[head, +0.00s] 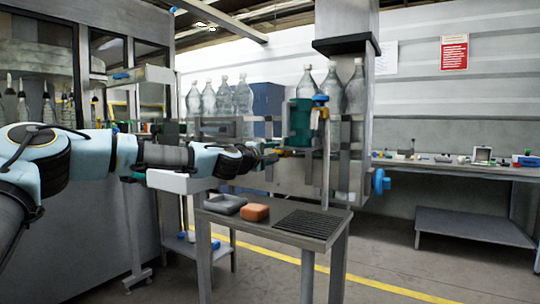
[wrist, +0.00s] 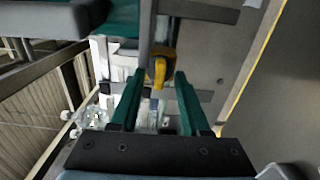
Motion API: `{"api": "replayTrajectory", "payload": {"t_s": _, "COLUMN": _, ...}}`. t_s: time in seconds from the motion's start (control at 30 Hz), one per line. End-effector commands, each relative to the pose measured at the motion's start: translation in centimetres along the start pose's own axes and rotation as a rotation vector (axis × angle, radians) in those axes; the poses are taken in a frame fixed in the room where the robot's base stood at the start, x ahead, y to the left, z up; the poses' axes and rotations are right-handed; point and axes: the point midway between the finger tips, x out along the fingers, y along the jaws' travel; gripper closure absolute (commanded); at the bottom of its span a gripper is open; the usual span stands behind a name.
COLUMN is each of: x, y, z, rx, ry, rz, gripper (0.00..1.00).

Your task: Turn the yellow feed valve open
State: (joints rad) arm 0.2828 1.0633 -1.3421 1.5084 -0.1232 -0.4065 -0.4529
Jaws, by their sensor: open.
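The yellow feed valve (wrist: 160,66) shows in the wrist view as a small yellow handle on a grey upright part. It lies ahead of my gripper (wrist: 158,76), roughly in line with the gap between the green fingers. The fingers are apart and nothing is clamped between them. I cannot tell the exact distance left to the handle, or whether the fingers touch it. In the head view my gripper (head: 268,153) points right, just below and left of the green housing (head: 299,122). The valve is small and hard to make out there.
A small grey table (head: 318,213) stands below my arm with a grey tray (head: 224,204), an orange block (head: 255,212) and a black grille (head: 306,223). Large clear bottles (head: 243,96) stand behind. A blue handwheel (head: 380,182) sits at right.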

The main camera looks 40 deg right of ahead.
Motion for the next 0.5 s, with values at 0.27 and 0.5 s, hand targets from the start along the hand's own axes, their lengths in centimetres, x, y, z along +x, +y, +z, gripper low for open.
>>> {"api": "replayTrajectory", "payload": {"t_s": 0.27, "x": -4.1, "y": -0.2, "z": -0.2, "rx": 0.003, "ry": 0.002, "rz": 0.000, "gripper": 0.54}}
{"api": "replayTrajectory", "payload": {"t_s": 0.5, "x": -8.6, "y": -0.2, "z": -0.1, "rx": 0.002, "ry": 0.001, "rz": -0.001, "gripper": 0.54}}
